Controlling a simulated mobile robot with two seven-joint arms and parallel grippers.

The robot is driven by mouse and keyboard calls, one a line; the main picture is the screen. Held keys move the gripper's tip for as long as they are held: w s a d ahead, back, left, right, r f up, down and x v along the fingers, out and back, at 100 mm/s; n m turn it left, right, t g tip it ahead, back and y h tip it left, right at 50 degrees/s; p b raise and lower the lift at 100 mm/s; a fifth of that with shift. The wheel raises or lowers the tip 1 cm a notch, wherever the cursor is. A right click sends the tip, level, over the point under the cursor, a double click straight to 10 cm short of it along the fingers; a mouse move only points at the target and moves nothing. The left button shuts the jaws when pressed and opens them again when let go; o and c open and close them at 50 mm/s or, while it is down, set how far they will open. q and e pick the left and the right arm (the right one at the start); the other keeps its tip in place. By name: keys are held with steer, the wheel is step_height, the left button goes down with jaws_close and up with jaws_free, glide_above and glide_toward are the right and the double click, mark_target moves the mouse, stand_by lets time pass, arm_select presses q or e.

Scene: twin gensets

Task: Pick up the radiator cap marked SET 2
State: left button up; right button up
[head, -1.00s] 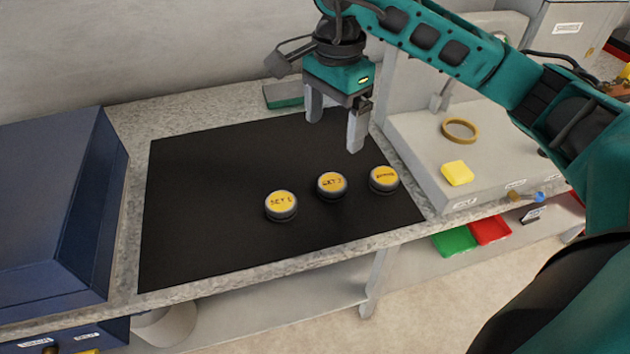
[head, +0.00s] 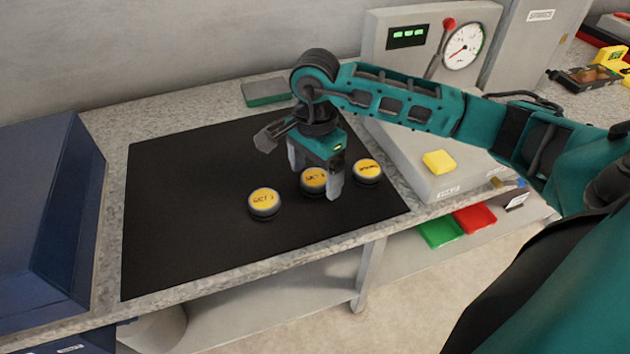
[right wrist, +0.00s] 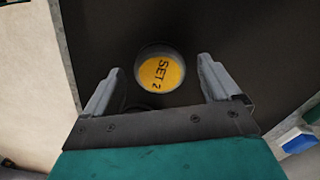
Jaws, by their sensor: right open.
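The radiator cap marked SET 2 (head: 312,181) is a round dark cap with a yellow top. It stands on the black mat (head: 190,220), the middle one of three caps. In the right wrist view the SET 2 cap (right wrist: 160,73) lies between and just beyond my fingertips. My right gripper (head: 315,180) is open above it, pointing down, its fingers on either side of the cap in the head view. I cannot tell whether the fingers reach down around it. The right gripper also shows in the right wrist view (right wrist: 158,85). My left gripper is not in view.
A cap reading SET 1 (head: 264,202) stands left of it, and another yellow-topped cap (head: 368,170) stands close on the right. A blue box (head: 45,210) is at the left. A grey panel unit with a yellow block (head: 439,161) is at the right. The mat's left part is clear.

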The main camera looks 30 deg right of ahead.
steer(key=shift+c, duration=0.4)
steer(key=c, duration=1.1)
steer(key=shift+r, duration=0.1)
